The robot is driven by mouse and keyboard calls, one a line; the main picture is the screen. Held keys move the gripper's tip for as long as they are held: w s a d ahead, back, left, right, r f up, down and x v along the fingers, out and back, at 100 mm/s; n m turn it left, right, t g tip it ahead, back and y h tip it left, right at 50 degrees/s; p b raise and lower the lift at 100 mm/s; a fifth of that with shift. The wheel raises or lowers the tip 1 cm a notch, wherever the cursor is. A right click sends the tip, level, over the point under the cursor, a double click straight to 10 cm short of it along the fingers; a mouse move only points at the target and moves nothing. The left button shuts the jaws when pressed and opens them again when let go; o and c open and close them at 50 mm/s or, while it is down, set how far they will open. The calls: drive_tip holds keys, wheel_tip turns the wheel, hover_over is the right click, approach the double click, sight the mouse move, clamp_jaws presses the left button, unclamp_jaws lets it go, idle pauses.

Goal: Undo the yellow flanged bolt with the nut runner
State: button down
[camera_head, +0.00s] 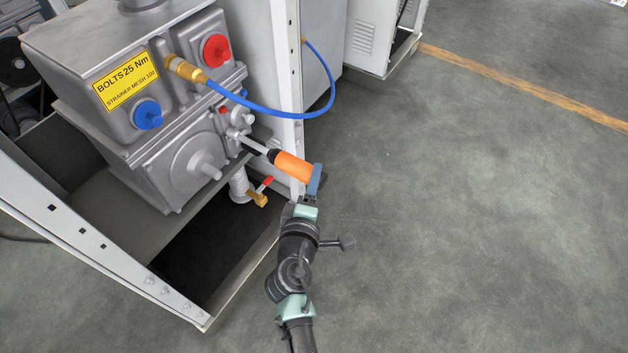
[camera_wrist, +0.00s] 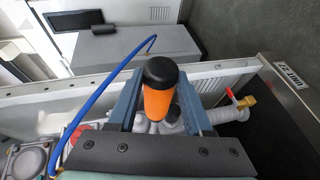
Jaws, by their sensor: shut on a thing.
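The nut runner (camera_head: 292,167) has an orange body, a black collar and a grey shaft. My gripper (camera_head: 316,181) is shut on its rear end, at the right of the machine. The shaft points left and up to the small grey cover (camera_head: 238,121) on the machine's side; its tip reaches the cover, but I cannot tell whether it sits on a bolt. The wrist view shows the nut runner's orange body (camera_wrist: 157,104) and black end cap between the blue-grey fingers of my gripper (camera_wrist: 159,88). I cannot make out the yellow flanged bolt; the tool may hide it.
A blue hose (camera_head: 290,114) loops from a brass fitting (camera_head: 184,69) above the tool. A white frame post (camera_head: 288,60) stands close behind it. A red-handled valve (camera_head: 261,192) is just below. Open floor (camera_head: 450,210) lies to the right.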

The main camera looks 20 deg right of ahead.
drive_tip(key=s+d+p, duration=0.2)
drive_tip(key=s+d, duration=0.2)
drive_tip(key=s, duration=0.1)
drive_tip(key=shift+s, duration=0.15)
idle(0.4)
drive_tip(key=shift+d+r, duration=0.1)
